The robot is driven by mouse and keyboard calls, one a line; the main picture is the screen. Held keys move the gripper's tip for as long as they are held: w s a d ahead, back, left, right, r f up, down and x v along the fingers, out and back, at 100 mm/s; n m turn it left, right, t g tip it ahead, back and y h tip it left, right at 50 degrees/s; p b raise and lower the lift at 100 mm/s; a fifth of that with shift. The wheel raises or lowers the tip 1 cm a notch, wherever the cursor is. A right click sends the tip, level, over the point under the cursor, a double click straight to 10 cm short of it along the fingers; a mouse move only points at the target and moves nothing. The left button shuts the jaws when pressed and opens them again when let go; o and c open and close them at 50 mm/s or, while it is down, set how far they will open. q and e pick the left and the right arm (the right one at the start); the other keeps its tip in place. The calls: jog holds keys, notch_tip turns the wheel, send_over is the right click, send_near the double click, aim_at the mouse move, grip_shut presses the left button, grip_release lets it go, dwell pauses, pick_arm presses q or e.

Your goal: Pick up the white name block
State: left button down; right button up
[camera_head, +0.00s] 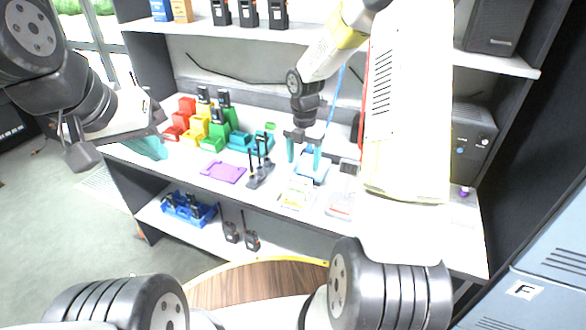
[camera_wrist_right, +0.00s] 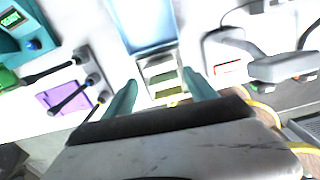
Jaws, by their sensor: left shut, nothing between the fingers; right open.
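A small pale holder (camera_head: 297,194) with white, green and yellowish strips lies on the shelf's work surface, in front of a light blue tray (camera_head: 312,172). In the right wrist view the holder (camera_wrist_right: 163,76) shows between the fingertips, just below the blue tray (camera_wrist_right: 147,30). I cannot tell for sure which strip is the white name block. My right gripper (camera_head: 304,160) is open, pointing down over the blue tray, its teal fingers (camera_wrist_right: 161,84) apart with nothing held. My left gripper (camera_head: 150,148) is shut and empty at the far left, away from the holder.
A purple mat (camera_head: 223,172) and a dark stand with antennas (camera_head: 260,172) lie to the left. Red, yellow, green and teal radio chargers (camera_head: 205,125) stand behind. A grey device (camera_wrist_right: 283,67) with a cable is right of the holder. A blue bin (camera_head: 188,210) sits below.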

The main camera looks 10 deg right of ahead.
aim_at(302, 178)
jog(key=shift+w+f+n, duration=0.2)
jog(key=shift+f+n, duration=0.3)
jog(key=shift+f, duration=0.55)
jog(key=f, duration=0.7)
jog(key=shift+s+a+f, duration=0.1)
jog(key=shift+s+f, duration=0.05)
jog(key=shift+s, duration=0.05)
jog(key=c, duration=1)
